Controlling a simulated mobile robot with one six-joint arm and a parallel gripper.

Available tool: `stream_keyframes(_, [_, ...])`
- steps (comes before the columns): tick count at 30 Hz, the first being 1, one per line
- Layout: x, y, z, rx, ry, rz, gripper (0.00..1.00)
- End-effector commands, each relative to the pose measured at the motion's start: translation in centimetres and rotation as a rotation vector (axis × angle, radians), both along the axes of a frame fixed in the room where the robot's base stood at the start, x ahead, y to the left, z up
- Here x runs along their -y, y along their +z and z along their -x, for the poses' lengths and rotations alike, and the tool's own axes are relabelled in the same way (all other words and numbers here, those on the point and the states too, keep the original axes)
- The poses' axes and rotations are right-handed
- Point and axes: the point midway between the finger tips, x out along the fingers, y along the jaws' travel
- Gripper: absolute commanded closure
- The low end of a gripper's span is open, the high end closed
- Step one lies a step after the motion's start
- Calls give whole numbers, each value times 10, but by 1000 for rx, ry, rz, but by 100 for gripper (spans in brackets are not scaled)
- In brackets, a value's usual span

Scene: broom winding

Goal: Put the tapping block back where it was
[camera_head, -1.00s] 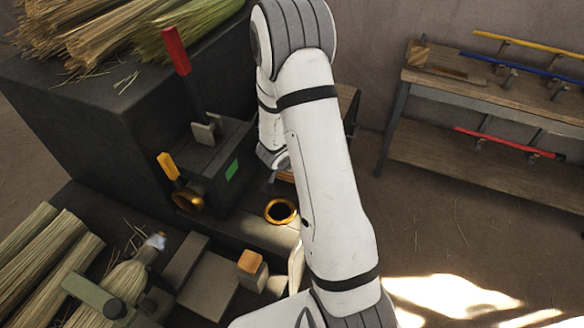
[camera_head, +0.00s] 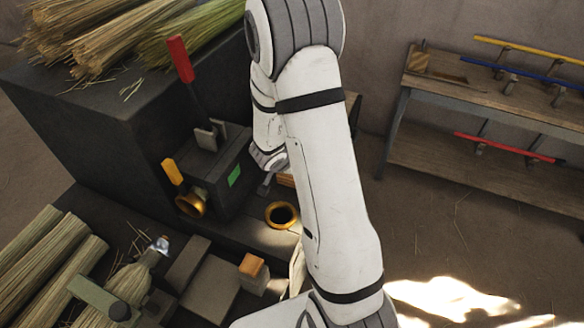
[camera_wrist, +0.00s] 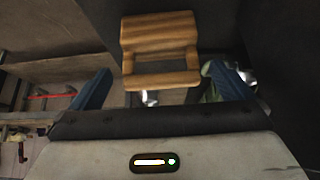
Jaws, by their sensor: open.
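The tapping block appears to be the light wooden block with a bar handle (camera_wrist: 160,38) in the wrist view. It sits ahead of my gripper (camera_wrist: 160,72), with its handle bar nearest the palm. My gripper is open, its two blue fingers apart on either side of the block's handle, with a gap visible at each side. In the head view a bit of orange-brown wood (camera_head: 286,181) shows beside my wrist, probably the same block. My arm hides most of it and most of the gripper there.
A dark machine with a red lever (camera_head: 181,58) and yellow handle (camera_head: 172,172) stands left of my wrist. A brass ring (camera_head: 282,214) lies close below. An orange-topped block (camera_head: 252,266) is nearer. A wooden rack (camera_head: 480,100) stands at right. Open floor lies between.

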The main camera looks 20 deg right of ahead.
Motion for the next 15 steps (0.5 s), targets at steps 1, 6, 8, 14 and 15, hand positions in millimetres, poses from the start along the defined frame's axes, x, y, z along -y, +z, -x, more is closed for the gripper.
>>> stream_keyframes(1, [-5,15,4,3,0,0,0])
stream_keyframes(6, [-16,38,15,2,0,0,0])
stream_keyframes(8, [-18,43,18,1,0,1,0])
stream_keyframes(14, [-29,60,17,26,31,-26,0])
stream_keyframes(15, [-34,69,14,46,55,-47,0])
